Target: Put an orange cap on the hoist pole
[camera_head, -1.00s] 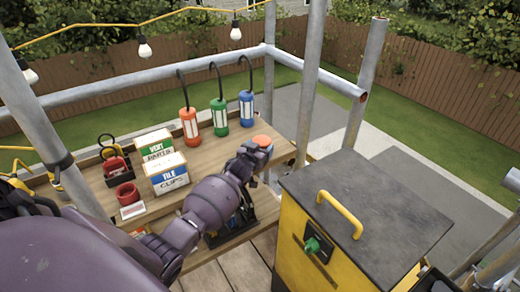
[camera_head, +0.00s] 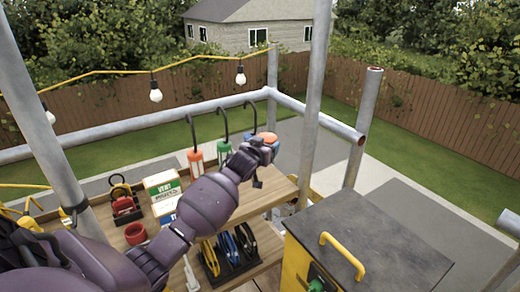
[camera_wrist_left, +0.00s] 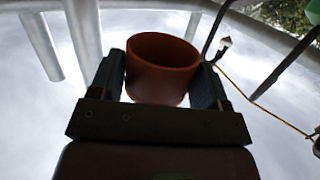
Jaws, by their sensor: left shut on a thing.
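My left gripper (camera_head: 262,144) is shut on the orange cap (camera_head: 268,136), raised over the right end of the wooden shelf. In the left wrist view the cap (camera_wrist_left: 161,68) sits between the two fingers of the gripper (camera_wrist_left: 163,80), its hollow open end facing the camera. A grey upright pole (camera_head: 362,125) with an open top stands to the right, apart from the cap. It looks like the hoist pole, though I cannot tell for certain. My right gripper is not in view.
A yellow box with a dark lid (camera_head: 370,240) stands at the lower right. A scaffold upright (camera_head: 314,100) and a horizontal rail (camera_head: 325,118) lie between cap and open-topped pole.

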